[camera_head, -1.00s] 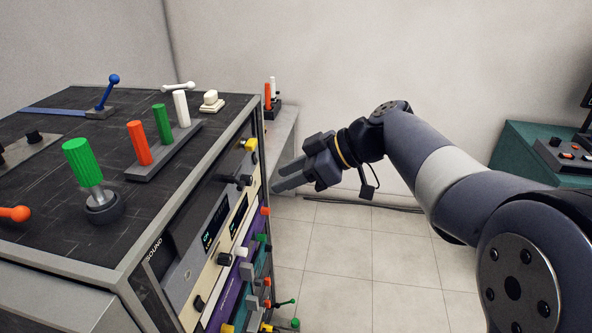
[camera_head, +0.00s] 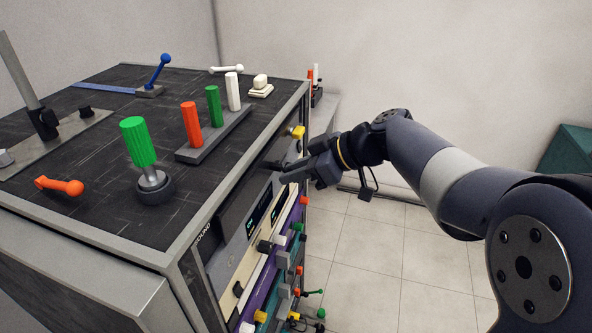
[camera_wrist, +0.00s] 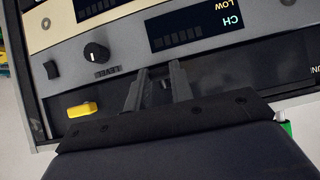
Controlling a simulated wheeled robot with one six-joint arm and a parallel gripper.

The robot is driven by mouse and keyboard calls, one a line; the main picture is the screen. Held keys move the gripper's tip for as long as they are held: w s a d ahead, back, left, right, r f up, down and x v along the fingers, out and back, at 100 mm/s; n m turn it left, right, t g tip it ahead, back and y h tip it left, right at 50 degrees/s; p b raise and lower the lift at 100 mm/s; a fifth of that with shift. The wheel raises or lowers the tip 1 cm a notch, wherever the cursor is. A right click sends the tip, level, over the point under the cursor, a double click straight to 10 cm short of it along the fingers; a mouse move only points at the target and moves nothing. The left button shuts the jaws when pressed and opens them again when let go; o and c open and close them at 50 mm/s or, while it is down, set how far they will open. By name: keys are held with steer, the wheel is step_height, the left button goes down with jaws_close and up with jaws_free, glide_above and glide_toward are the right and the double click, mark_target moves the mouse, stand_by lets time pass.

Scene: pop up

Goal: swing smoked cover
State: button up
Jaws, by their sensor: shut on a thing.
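The smoked cover (camera_head: 243,205) is a dark panel along the top of the rack's front, just under the top edge. My gripper (camera_head: 283,170) is at the cover's right part, its fingers pointing left at the rack front. In the wrist view, the two grey fingers (camera_wrist: 159,72) close around a small dark handle (camera_wrist: 165,85), which they mostly hide. The cover's exact edges are hard to make out against the dark front.
The rack top carries orange, green and white upright handles (camera_head: 213,105), a large green knob (camera_head: 138,142) and a blue lever (camera_head: 160,72). A yellow knob (camera_head: 298,132) juts out close to my gripper; it also shows in the wrist view (camera_wrist: 82,110). Open floor (camera_head: 380,250) lies right.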

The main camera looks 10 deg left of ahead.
steer(key=shift+v, duration=1)
steer(key=shift+r, duration=0.3)
steer(key=shift+d+r, duration=0.5)
steer(key=shift+r, duration=0.3)
steer(key=shift+s+d+r+p, duration=0.15)
steer(key=shift+r+p, duration=0.1)
steer(key=shift+r, duration=0.25)
steer(key=shift+w+d+r+p, duration=0.1)
steer(key=shift+d+r+p, duration=0.15)
steer(key=shift+r, duration=0.25)
